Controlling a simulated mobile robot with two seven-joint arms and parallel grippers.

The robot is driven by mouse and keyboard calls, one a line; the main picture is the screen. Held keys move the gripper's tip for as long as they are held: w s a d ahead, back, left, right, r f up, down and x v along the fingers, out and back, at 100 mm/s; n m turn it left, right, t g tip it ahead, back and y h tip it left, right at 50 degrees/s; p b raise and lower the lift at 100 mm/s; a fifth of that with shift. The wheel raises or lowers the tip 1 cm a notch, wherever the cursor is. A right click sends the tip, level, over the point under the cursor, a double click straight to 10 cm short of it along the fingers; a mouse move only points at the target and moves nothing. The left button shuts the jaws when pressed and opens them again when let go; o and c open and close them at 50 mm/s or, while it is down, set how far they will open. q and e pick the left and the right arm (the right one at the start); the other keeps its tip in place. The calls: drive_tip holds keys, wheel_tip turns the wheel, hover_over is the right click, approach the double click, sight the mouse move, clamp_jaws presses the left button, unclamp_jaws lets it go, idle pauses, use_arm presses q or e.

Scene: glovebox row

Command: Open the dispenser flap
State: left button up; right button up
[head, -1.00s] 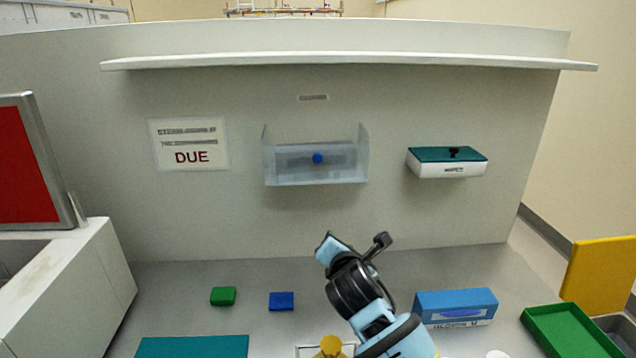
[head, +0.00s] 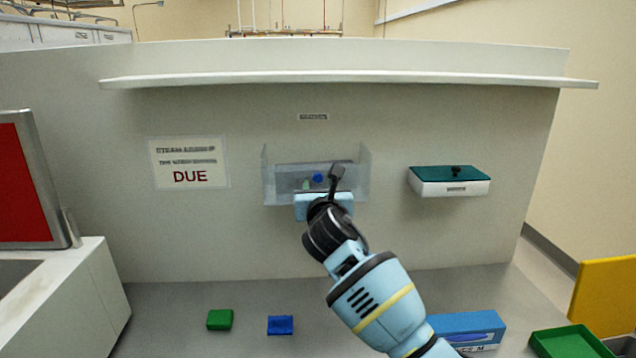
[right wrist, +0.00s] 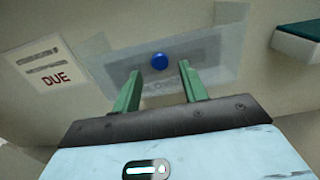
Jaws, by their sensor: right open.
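The clear dispenser (head: 269,188) is fixed to the grey back wall. Its flap (head: 290,173) is a greyish panel with a round blue knob (head: 318,179); it looks shut. My right gripper (head: 320,186) is raised in front of the dispenser and partly covers its lower middle and right. In the right wrist view, its two green fingers (right wrist: 158,72) are apart with nothing between them. The knob (right wrist: 159,61) shows just beyond the fingertips, between them; I cannot tell the exact gap. My left gripper is not in view.
A white box with a teal lid (head: 449,181) is on the wall to the right, and a DUE sign (head: 189,163) to the left. A shelf (head: 350,78) runs above. Green (head: 220,320) and blue (head: 280,325) blocks lie on the counter. A red screen (head: 22,190) stands left.

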sight(318, 179)
drive_tip(key=w, duration=0.1)
drive_tip(key=w+b, duration=0.1)
drive_tip(key=w, duration=0.1)
drive_tip(key=shift+f, duration=0.3)
drive_tip(key=shift+w+r, duration=0.25)
drive_tip(key=shift+w, duration=0.3)
clamp_jaws()
